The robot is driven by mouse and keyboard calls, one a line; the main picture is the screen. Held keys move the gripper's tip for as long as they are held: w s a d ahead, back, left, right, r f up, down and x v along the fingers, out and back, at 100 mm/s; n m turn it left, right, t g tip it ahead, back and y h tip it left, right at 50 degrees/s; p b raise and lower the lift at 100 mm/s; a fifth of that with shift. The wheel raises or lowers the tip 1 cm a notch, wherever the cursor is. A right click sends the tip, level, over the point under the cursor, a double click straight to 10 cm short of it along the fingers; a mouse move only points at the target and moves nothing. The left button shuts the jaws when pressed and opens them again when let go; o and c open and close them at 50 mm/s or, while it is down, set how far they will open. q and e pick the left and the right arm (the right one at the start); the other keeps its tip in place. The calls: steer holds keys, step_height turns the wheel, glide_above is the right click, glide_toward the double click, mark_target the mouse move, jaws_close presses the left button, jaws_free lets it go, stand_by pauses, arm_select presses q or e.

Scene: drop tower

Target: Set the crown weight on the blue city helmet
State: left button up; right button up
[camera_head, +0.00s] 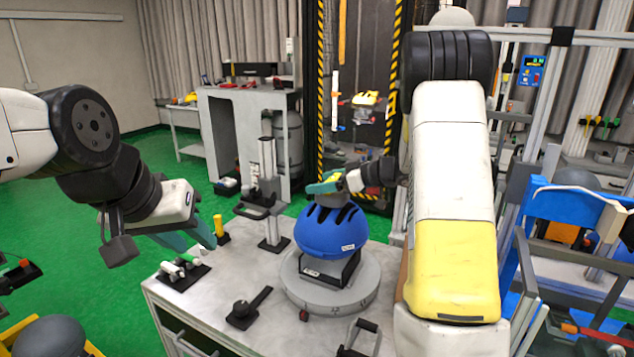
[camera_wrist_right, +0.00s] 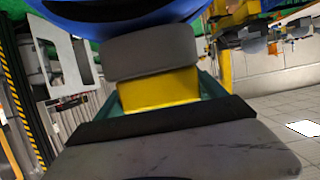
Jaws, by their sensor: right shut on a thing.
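The blue city helmet (camera_head: 331,231) sits upright on a dark block on the round grey turntable (camera_head: 329,291). My right gripper (camera_head: 326,186) is over the helmet's top, shut on the crown weight. In the right wrist view the weight shows as a grey block (camera_wrist_right: 150,54) with a yellow grip (camera_wrist_right: 158,90) between teal fingers. The blue helmet (camera_wrist_right: 118,12) is right beyond the grey block. The weight is at the helmet's crown; I cannot tell whether it touches. My left gripper (camera_head: 203,236), teal-fingered, looks open and empty over the table's left side.
On the table (camera_head: 215,300) stand a grey post stand (camera_head: 270,195), a yellow cylinder (camera_head: 220,228), a black tray with white pieces (camera_head: 182,270) and a black tool (camera_head: 246,307). A striped tower frame (camera_head: 321,110) rises behind. My right arm covers the table's right side.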

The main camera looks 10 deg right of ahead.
steer(key=shift+f, duration=0.35)
stand_by(0.6)
steer(key=o, duration=2)
steer(key=shift+o, duration=0.2)
steer(key=shift+f, duration=0.2)
steer(key=v, duration=0.8)
